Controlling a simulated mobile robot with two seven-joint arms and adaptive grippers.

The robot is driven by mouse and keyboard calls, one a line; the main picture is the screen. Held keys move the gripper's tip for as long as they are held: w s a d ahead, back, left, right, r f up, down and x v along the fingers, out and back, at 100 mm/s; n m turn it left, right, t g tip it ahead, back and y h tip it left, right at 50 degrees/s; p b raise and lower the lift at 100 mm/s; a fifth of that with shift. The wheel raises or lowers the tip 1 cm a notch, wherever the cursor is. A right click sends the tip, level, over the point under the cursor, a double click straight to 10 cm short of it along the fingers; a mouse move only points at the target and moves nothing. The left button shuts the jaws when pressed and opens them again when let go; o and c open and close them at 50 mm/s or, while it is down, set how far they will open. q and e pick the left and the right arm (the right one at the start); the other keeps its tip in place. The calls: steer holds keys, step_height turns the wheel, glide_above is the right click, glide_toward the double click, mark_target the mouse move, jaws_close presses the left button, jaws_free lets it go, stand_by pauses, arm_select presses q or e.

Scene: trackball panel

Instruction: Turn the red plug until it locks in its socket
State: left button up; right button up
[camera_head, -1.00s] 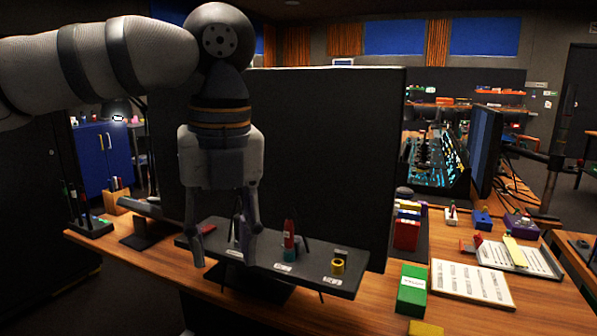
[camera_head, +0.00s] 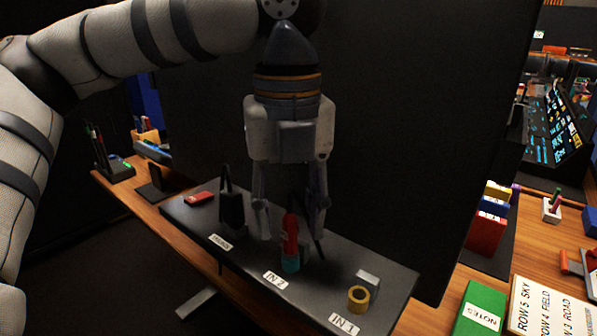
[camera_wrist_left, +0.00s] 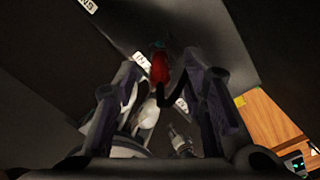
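The red plug (camera_head: 290,236) stands upright at the teal socket (camera_head: 290,264) beside the "IN 2" label on the dark panel. I cannot tell how it is turned. My left gripper (camera_head: 290,222) points down over it, open, with one finger on each side of the plug in the picture. In the left wrist view the plug (camera_wrist_left: 160,69) shows between the spread fingers (camera_wrist_left: 153,85), with gaps on both sides, and the teal socket (camera_wrist_left: 157,45) is just beyond it. My right gripper is not in view.
A yellow ring-shaped socket (camera_head: 358,298) sits by the "IN 1" label. A black upright piece (camera_head: 231,210) and a red flat item (camera_head: 200,197) are on the panel's left. A large dark screen (camera_head: 420,130) stands behind. A green box (camera_head: 481,310) is at right.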

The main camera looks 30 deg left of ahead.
arm_select(q)
step_height(320, 180, down, 3)
steer(key=shift+r, duration=0.2)
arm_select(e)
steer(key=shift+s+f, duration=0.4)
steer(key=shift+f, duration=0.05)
arm_select(q)
steer(key=shift+c, duration=0.5)
jaws_close()
steer(key=c, duration=0.8)
jaws_free()
steer(key=shift+r, duration=0.1)
jaws_close()
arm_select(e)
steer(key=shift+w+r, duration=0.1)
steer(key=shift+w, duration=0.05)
